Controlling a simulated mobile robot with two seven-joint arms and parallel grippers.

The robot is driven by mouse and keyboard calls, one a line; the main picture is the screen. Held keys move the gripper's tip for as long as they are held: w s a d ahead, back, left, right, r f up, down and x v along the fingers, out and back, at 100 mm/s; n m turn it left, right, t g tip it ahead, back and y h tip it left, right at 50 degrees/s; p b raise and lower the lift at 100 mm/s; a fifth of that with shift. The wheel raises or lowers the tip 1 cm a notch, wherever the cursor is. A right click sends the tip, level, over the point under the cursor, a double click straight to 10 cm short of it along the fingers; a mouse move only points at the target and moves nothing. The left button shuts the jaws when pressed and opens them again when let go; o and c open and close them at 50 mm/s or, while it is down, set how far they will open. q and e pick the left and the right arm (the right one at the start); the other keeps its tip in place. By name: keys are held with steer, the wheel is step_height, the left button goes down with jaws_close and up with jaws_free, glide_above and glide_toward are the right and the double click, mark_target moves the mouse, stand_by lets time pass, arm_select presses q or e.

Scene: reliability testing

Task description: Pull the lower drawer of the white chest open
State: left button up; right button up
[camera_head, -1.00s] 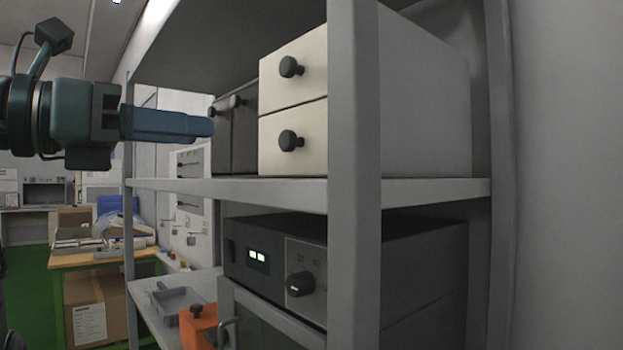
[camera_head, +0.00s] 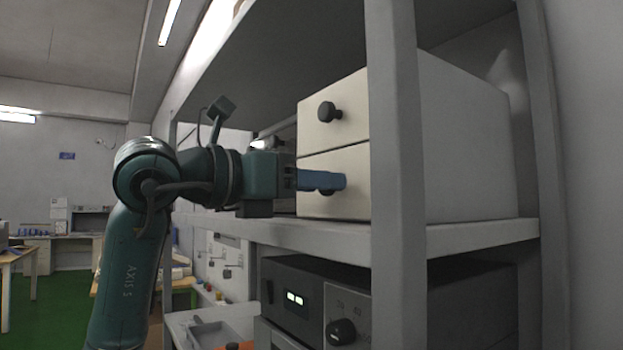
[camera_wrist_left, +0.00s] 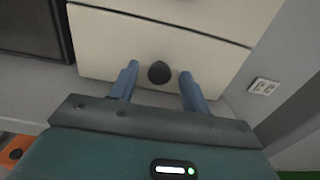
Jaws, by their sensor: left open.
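The white chest (camera_head: 465,150) stands on the grey shelf with two cream drawers, each with a round black knob. The upper drawer (camera_head: 350,95) and the lower drawer (camera_head: 350,195) both look shut. My left gripper (camera_head: 338,181) is at the lower drawer's front, its blue fingers partly hiding the lower knob (camera_head: 326,192). In the left wrist view the open fingers (camera_wrist_left: 158,82) stand either side of the lower knob (camera_wrist_left: 159,72), with a gap on each side. My right gripper is out of view.
A grey shelf post (camera_head: 396,150) stands in front of the chest's right part. The shelf board (camera_head: 470,237) runs below the chest. A dark instrument with a knob (camera_head: 341,331) sits on the level beneath. A wall socket (camera_wrist_left: 263,87) shows in the wrist view.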

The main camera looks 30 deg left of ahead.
arm_select(q)
steer(key=shift+w, duration=0.1)
jaws_close()
stand_by(0.5)
